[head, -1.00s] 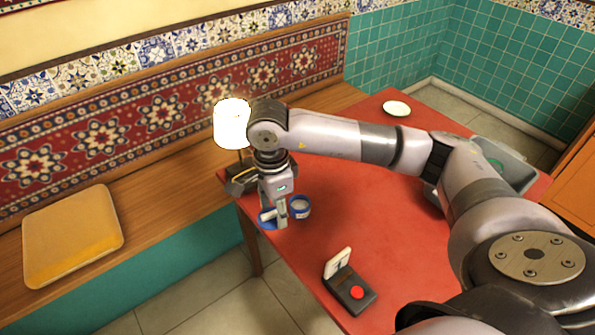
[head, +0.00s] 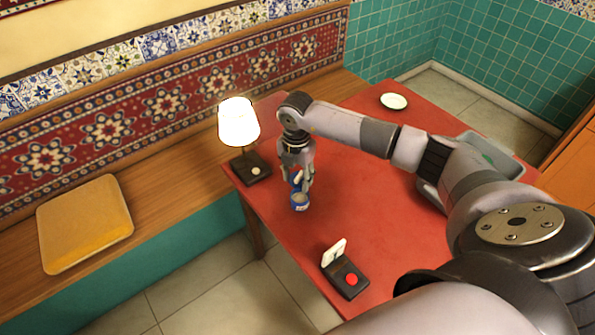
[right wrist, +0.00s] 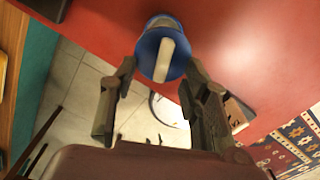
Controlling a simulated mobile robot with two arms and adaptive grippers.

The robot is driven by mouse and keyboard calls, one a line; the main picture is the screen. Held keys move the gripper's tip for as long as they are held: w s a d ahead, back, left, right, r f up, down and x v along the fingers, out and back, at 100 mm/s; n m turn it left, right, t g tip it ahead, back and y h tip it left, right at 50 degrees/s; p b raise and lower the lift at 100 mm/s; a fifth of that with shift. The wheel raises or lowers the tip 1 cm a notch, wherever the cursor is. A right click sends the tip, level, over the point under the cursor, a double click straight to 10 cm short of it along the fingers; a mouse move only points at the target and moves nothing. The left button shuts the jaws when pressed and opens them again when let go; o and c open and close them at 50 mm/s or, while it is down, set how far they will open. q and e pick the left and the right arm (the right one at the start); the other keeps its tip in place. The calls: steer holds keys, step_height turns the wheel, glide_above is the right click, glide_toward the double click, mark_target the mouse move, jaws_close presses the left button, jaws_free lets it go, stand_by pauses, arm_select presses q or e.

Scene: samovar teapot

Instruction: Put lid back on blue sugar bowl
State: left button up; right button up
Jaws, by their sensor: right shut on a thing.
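The sugar bowl (head: 300,203) is small and blue with a pale inside, and stands on the red table near its left edge. The blue lid (right wrist: 150,55) has a cream, bar-like handle, and also shows in the head view (head: 294,185). My right gripper (right wrist: 160,78) is shut on the lid, with a finger on each side. The lid looks tilted and sits at the bowl's far side in the head view, overlapping it in the picture. In the right wrist view it covers part of the bowl (right wrist: 161,21). I cannot tell whether they touch. My left gripper is not in view.
A lit lamp (head: 239,122) on a dark base stands left of my right gripper. A dark box with a red button (head: 347,281) lies near the front edge of the table (head: 350,215). A white plate (head: 394,101) lies at the back. The table's middle is clear.

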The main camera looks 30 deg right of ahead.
steer(key=shift+d+f+m, duration=0.15)
steer(key=shift+m, duration=0.25)
steer(key=shift+f+b, duration=0.65)
steer(key=shift+f, duration=0.05)
step_height(320, 180, down, 4)
steer(key=b, duration=0.3)
jaws_close()
steer(key=shift+f, duration=0.35)
steer(key=shift+s+f+b, duration=0.1)
steer(key=shift+s+b, duration=0.15)
steer(key=shift+b, duration=0.05)
steer(key=shift+f, duration=0.1)
steer(key=shift+w+r+b, duration=0.2)
steer(key=shift+w+b, duration=0.15)
steer(key=shift+w, duration=0.55)
steer(key=shift+w, duration=0.1)
steer(key=shift+w+r, duration=0.15)
steer(key=shift+w, duration=0.05)
